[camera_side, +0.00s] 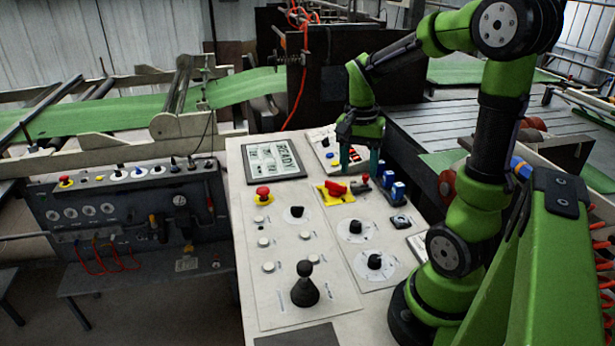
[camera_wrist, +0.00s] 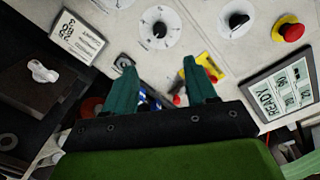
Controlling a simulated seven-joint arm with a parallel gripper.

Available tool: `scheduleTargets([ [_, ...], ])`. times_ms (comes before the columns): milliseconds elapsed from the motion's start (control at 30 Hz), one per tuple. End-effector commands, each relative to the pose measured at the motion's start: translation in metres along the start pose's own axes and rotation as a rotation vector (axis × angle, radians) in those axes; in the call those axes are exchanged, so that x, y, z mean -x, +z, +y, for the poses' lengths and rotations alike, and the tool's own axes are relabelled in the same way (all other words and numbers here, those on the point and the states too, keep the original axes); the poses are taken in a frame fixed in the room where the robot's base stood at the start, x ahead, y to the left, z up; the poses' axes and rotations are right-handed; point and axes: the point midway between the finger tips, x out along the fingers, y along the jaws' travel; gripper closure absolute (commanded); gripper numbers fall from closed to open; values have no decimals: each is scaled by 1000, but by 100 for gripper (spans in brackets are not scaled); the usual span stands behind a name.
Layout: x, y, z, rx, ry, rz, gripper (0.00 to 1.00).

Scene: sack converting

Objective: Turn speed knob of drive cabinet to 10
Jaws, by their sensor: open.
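The slanted pale control panel (camera_side: 325,262) carries several black knobs. In the side view, one knob (camera_side: 356,227) and a nearer knob (camera_side: 375,261) sit on round white dials. A third knob (camera_side: 297,211) is to their left. The wrist view shows a black knob on a white dial (camera_wrist: 159,30) and another knob (camera_wrist: 238,20). Labels and scale numbers are too small to read, so I cannot tell which is the speed knob or its setting. My gripper (camera_side: 358,168), also in the wrist view (camera_wrist: 160,62), is open and empty above the panel's upper part, apart from the dial knobs.
A yellow-based red switch (camera_side: 335,190), blue switches (camera_side: 397,190) and a red mushroom button (camera_side: 263,192) stand up near the gripper. A READY display (camera_side: 275,160) is at the upper left. A tall black joystick (camera_side: 305,288) stands at the panel's near end.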

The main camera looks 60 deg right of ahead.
Motion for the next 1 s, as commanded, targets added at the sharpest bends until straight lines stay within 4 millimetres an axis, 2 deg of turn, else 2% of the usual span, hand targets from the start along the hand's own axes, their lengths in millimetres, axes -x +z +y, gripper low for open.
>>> scheduleTargets([
  [600,-126,2,0,4,3,-5,44],
  [800,-152,1,0,5,0,-2,44],
  [1000,-160,1,0,5,-3,0,44],
])
